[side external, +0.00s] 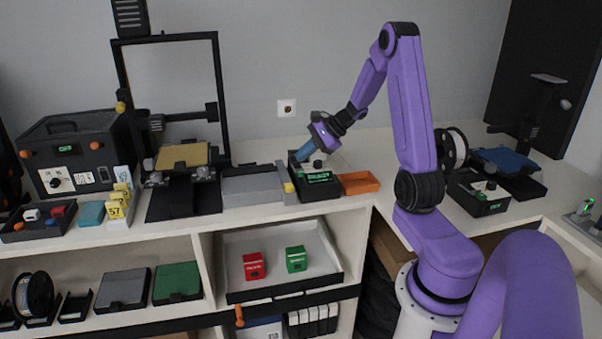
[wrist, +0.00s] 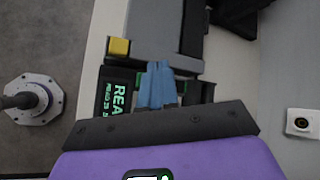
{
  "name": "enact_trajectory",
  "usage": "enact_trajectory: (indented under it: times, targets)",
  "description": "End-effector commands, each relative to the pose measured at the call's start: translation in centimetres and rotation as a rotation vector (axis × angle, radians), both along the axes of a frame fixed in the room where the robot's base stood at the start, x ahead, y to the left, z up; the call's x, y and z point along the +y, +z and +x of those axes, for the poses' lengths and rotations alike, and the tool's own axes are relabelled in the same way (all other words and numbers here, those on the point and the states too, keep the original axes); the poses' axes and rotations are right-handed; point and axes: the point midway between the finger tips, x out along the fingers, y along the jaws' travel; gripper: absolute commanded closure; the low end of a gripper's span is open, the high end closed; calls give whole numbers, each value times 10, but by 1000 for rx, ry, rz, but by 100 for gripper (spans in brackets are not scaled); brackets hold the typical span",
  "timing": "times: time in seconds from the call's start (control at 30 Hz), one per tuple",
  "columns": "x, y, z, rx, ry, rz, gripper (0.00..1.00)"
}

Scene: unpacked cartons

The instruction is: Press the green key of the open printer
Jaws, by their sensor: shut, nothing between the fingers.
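The open-frame printer (side external: 182,156) with a gold bed stands left of centre in the side view. A black control box (side external: 318,182) with lit green lettering sits on the bench to its right, beyond a grey block. Its READY lettering (wrist: 119,100) shows in the wrist view. My gripper (side external: 303,155) is shut and empty, its blue fingers angled down above the control box. In the wrist view the fingers (wrist: 157,85) lie over the box, with a green patch (wrist: 139,79) beside them. The fingers hide part of the box top; I cannot tell whether they touch a key.
A grey block (side external: 250,185) with a yellow piece (side external: 289,188) adjoins the box on the left. An orange tray (side external: 358,183) is close on the right. Another printer with a blue bed (side external: 506,160) and its own control box (side external: 482,197) stand farther right.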

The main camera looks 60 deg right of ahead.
Motion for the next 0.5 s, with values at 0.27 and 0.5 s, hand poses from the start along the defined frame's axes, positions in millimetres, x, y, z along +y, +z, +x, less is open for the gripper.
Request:
enact_trajectory:
  times: [0.27,0.5]
  targets:
    - [0,-20,0,1,-2,1,100]
    - [0,-22,0,0,0,-1,100]
